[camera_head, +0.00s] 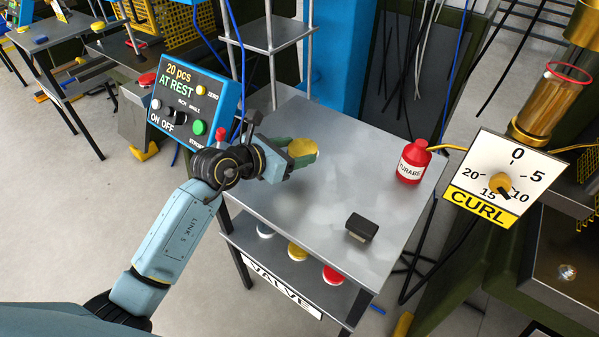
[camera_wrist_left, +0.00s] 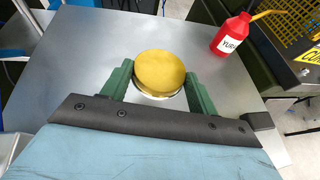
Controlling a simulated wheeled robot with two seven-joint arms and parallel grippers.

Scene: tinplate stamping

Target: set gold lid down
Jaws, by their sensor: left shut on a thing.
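The gold lid (camera_head: 303,148) is a round, shallow disc between the green fingers of my left gripper (camera_head: 290,154), above the grey metal table (camera_head: 330,195). In the left wrist view the gold lid (camera_wrist_left: 160,70) shows its flat top, with a paler rim below. The left gripper (camera_wrist_left: 160,85) has a finger on each side of it and is shut on it. I cannot tell exactly how high the lid is above the tabletop. My right gripper is not in view.
A red bottle (camera_head: 412,162) with a yellow spout stands at the table's right. A small black block (camera_head: 361,227) lies near the front. White, gold and red lids sit on the lower shelf. A control box (camera_head: 184,105) stands left. The table's middle is clear.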

